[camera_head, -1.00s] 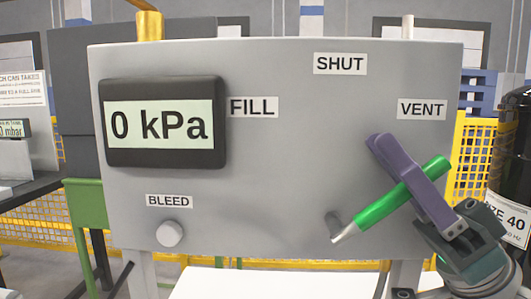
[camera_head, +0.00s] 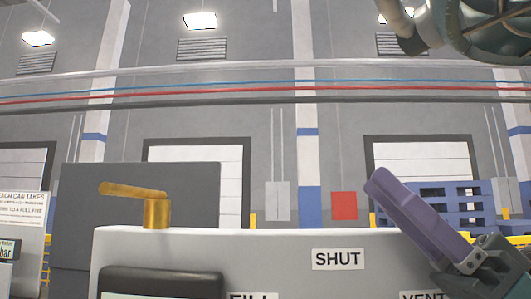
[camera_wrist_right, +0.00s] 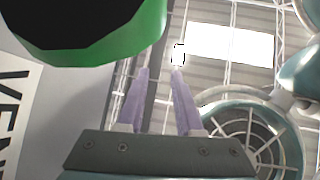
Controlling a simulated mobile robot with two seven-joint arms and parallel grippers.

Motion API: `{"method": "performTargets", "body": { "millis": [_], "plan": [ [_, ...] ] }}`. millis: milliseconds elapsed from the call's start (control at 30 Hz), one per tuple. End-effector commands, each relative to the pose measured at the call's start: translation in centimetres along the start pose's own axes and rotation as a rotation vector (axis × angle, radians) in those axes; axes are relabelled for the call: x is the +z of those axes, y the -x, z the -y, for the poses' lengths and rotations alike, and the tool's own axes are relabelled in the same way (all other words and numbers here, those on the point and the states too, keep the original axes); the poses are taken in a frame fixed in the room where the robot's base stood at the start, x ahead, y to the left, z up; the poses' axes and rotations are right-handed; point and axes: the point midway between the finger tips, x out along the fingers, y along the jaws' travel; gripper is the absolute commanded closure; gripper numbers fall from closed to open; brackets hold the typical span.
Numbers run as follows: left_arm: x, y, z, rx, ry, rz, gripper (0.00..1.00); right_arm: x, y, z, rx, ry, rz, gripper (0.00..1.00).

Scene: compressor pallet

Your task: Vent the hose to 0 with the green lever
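The grey panel (camera_head: 250,245) fills the bottom of the head view, with its SHUT label (camera_head: 338,259) showing and its VENT label (camera_head: 425,295) cut by the lower edge. Only the dark top of the display (camera_head: 160,280) shows; its reading is out of view. My right gripper (camera_head: 376,178) has purple fingers, which reach above the panel's top edge. In the wrist view its fingers (camera_wrist_right: 158,74) stand apart, with nothing between them. The green lever (camera_wrist_right: 140,42) shows large at the upper left, outside the fingers; it is out of the head view. My left gripper is not in view.
A brass handle (camera_head: 130,190) on a post stands at the panel's top left. A dark grey cabinet (camera_head: 90,215) is behind it. Blue pallets (camera_head: 435,210) stand behind at the right. Open space lies above the panel.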

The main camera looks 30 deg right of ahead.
Motion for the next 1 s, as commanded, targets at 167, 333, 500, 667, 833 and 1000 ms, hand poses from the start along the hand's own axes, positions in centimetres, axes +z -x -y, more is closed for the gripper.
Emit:
{"method": "performTargets", "body": {
  "millis": [167, 333, 500, 667, 833, 1000],
  "plan": [
    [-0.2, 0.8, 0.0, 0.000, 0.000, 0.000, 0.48, -2.2, -2.5, 0.5, -0.002, 0.000, -0.001, 0.65],
    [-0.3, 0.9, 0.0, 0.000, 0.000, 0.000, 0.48, -2.9, -3.4, 0.7, -0.001, 0.000, 0.000, 0.65],
    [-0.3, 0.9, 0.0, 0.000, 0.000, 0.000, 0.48, -3.0, -3.5, 0.7, 0.000, -0.001, 0.000, 0.65],
    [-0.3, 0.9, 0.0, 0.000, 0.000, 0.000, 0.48, -3.0, -3.5, 0.7, 0.000, -0.001, 0.000, 0.71],
    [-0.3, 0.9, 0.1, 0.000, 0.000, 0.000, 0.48, -3.0, -3.5, 0.7, 0.000, 0.000, -0.001, 0.90],
    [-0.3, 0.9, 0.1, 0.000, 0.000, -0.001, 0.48, -2.6, -3.1, 0.5, 0.015, 0.038, 0.005, 1.00]
  ]
}}
